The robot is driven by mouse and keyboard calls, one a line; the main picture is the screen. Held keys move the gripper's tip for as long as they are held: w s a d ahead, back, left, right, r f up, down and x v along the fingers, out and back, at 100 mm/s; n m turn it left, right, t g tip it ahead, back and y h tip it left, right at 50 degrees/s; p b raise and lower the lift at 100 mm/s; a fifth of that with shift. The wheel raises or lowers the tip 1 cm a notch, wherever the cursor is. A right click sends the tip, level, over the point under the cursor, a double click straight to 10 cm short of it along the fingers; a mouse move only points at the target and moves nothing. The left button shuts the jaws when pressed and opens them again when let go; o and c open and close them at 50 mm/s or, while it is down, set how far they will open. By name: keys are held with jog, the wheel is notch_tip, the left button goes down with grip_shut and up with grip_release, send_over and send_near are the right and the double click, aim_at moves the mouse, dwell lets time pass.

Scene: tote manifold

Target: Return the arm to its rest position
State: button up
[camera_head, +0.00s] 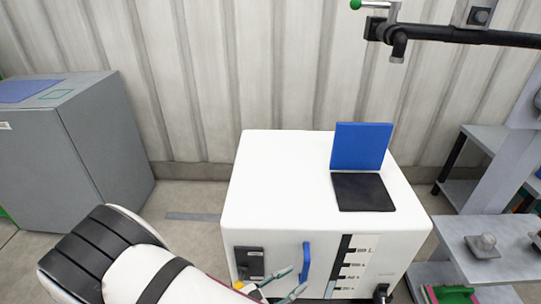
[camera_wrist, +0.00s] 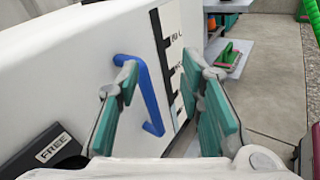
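My gripper (camera_head: 281,284) shows at the bottom of the head view, in front of the white tote's front face. In the wrist view my gripper (camera_wrist: 163,115) has its two teal fingers spread wide apart, with nothing between them. The white tote (camera_head: 270,180) stands on the floor with a blue handle (camera_head: 306,262) on its front. In the wrist view the blue handle (camera_wrist: 148,95) appears beyond the fingers, partly behind the left one. I cannot tell whether a finger touches it. My arm comes in from the lower left of the head view.
A blue panel (camera_head: 361,146) stands upright behind a black pad (camera_head: 363,192) on the tote's top. A grey cabinet (camera_head: 90,150) stands left, grey shelves (camera_head: 500,250) right. A dark pipe (camera_head: 460,36) crosses the upper right. Floor shows between cabinet and tote.

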jog(key=s+d+r+m+g+y, duration=0.2)
jog(key=d+r+m+g, duration=0.25)
jog(key=r, duration=0.35)
jog(key=s+d+r+m+g+y, duration=0.1)
jog(key=d+r+m+g, duration=0.3)
jog(key=r, duration=0.4)
jog(key=s+d+r+m+g+y, duration=0.2)
jog(key=d+r+m+g, duration=0.15)
jog(key=r+m, duration=0.35)
jog(key=s+d+r+m+t+y, duration=0.3)
jog(key=s+r+m+y, duration=0.6)
jog(key=s, duration=0.6)
notch_tip(320, 180, up, 22)
jog(key=n+t+p, duration=0.1)
jog(key=t+p, duration=0.2)
jog(key=p, duration=1.6)
jog(key=shift+s+a+n+t, duration=0.2)
jog(key=shift+a+n+t, duration=0.05)
jog(key=shift+n+t, duration=0.1)
